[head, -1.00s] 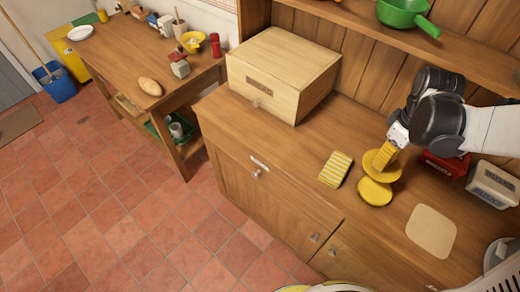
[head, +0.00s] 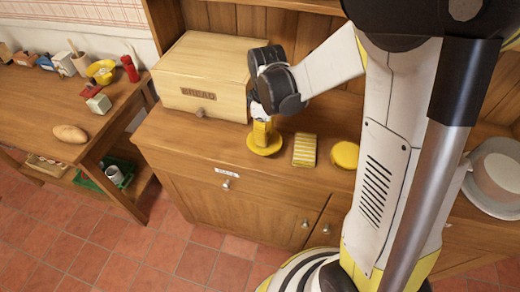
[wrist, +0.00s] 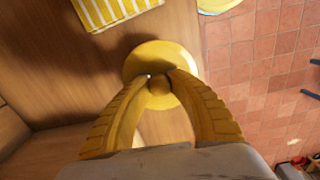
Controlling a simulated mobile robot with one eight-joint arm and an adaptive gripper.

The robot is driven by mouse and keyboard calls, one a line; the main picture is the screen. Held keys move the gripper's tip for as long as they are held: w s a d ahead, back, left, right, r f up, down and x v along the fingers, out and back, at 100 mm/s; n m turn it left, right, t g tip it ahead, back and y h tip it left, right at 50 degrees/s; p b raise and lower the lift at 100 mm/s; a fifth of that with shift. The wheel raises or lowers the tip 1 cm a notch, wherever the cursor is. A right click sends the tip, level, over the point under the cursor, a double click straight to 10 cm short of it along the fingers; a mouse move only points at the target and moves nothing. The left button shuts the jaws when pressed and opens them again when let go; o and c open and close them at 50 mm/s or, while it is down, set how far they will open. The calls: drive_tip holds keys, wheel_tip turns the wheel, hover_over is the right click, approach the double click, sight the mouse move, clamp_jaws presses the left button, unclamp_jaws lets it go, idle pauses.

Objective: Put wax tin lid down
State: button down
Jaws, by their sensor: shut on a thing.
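The wax tin lid (head: 264,147) is a round yellow disc with a small knob. My gripper (head: 262,130) is shut on the knob from above, and the lid is low over the wooden counter near its front edge. In the wrist view the yellow fingers of my gripper (wrist: 162,78) close on the knob, with the lid (wrist: 147,56) around it. I cannot tell whether the lid touches the counter. The round yellow tin (head: 345,154) stands on the counter to the right, partly hidden by my arm.
A yellow-striped cloth (head: 304,150) lies between lid and tin; it also shows in the wrist view (wrist: 112,12). A wooden bread box (head: 202,80) stands behind and left. The counter (head: 190,140) has bare wood left of the lid.

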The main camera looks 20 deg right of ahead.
drive_tip(key=shift+a+f, duration=0.4)
drive_tip(key=shift+a, duration=0.15)
drive_tip(key=shift+w+f+b, duration=0.1)
drive_tip(key=shift+f+b, duration=0.95)
drive_tip(key=shift+f, duration=0.8)
drive_tip(key=shift+f, duration=0.1)
drive_tip(key=c, duration=1.2)
unclamp_jaws()
drive_tip(key=shift+c, duration=0.2)
